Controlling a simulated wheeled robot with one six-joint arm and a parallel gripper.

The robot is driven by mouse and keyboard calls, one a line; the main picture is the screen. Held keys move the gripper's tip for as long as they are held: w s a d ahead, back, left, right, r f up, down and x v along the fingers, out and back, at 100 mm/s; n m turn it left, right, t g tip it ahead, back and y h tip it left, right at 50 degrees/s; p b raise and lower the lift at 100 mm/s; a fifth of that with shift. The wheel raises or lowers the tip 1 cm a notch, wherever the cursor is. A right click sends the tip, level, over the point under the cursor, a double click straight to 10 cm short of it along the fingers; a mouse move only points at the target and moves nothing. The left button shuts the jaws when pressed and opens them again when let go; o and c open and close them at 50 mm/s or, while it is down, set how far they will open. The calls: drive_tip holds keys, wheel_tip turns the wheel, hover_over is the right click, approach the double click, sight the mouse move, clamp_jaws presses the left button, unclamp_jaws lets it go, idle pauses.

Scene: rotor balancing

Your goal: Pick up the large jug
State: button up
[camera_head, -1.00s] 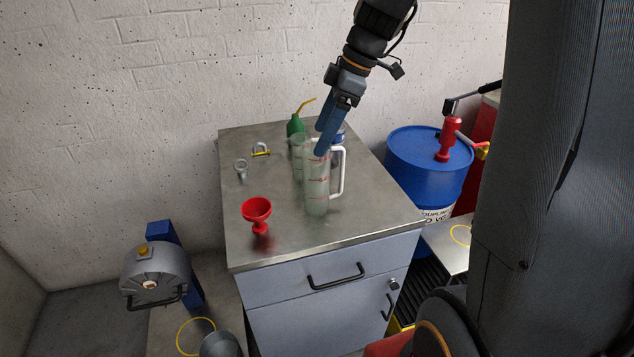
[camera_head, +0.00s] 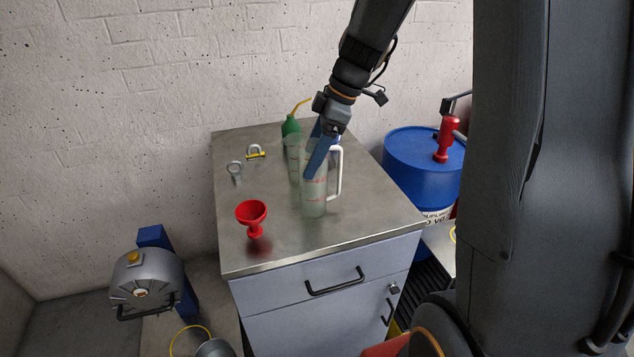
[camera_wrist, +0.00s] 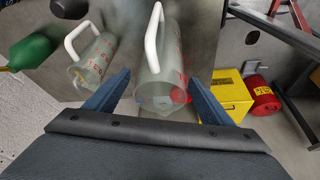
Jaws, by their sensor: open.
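The large jug (camera_head: 314,192) is tall, clear and marked in red, with a white handle on its right side. It stands upright on the metal cabinet top. A smaller clear jug (camera_head: 293,160) stands just behind it to the left. My gripper (camera_head: 313,176) is over the large jug in the head view, its blue fingers reaching down at its upper part. In the wrist view the large jug (camera_wrist: 163,75) lies between the two spread fingers of my gripper (camera_wrist: 160,100). The smaller jug (camera_wrist: 95,60) is beside it, outside the left finger. I cannot tell whether the fingers touch the jug.
A red funnel (camera_head: 252,213), a small clear measure (camera_head: 235,170), a padlock (camera_head: 256,152) and a green oil can (camera_head: 291,127) stand on the cabinet top (camera_head: 290,245). A blue drum (camera_head: 415,170) stands right of the cabinet. The front right of the top is clear.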

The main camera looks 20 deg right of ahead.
sight(321, 179)
drive_tip(key=shift+d+p+x, duration=0.15)
drive_tip(key=shift+p+x, duration=0.2)
drive_tip(key=shift+x, duration=0.65)
drive_tip(key=shift+d+p+x, duration=0.15)
drive_tip(key=shift+p+x, duration=0.15)
drive_tip(key=shift+x, duration=0.7)
drive_tip(key=shift+s+f, duration=0.15)
drive_tip(key=c, duration=1.5)
